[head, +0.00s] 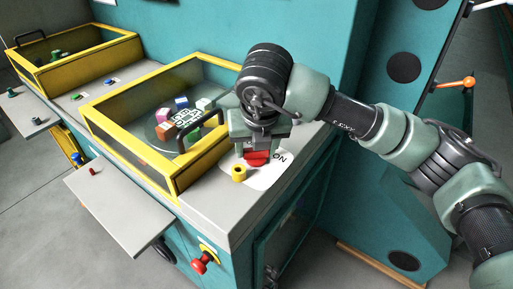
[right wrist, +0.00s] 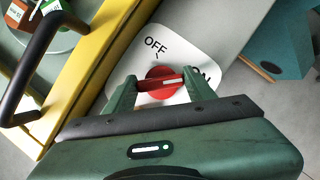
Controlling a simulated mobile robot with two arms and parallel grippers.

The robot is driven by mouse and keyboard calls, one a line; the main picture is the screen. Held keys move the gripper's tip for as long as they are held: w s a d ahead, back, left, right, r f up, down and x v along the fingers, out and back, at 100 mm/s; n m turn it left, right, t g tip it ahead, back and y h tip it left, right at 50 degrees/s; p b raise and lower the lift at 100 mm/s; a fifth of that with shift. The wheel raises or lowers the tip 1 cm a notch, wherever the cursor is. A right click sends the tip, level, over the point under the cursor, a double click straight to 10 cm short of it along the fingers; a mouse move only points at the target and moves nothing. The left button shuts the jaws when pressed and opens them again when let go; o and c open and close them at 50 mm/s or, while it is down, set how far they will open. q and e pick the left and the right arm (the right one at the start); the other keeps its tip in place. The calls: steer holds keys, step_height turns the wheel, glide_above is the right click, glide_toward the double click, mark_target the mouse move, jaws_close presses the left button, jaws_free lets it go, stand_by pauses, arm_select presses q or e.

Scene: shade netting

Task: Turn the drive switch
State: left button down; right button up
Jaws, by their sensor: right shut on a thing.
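The drive switch is a red knob (right wrist: 160,94) on a white plate (right wrist: 190,30) marked OFF and ON. In the head view the red knob (head: 257,157) sits under my right gripper (head: 260,146), on the grey ledge at the case's right. In the right wrist view my right gripper (right wrist: 163,88) has one finger on each side of the knob and is shut on it. A pale line on the knob's grip runs roughly crosswise, toward the ON side. ON is partly hidden by a finger. My left gripper is not in view.
A yellow-framed clear case (head: 133,153) with a black handle (head: 201,128) stands just left of the switch. A yellow button (head: 239,174) is beside the plate. A red knob (head: 200,263) is on the front panel. A grey shelf (head: 125,205) juts out at left.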

mark_target(258, 171)
steer(key=shift+r, duration=0.1)
steer(key=o, duration=1.4)
steer(key=b+v, duration=0.1)
steer(key=v, duration=0.6)
steer(key=shift+s+r, duration=0.15)
steer(key=shift+r, duration=0.15)
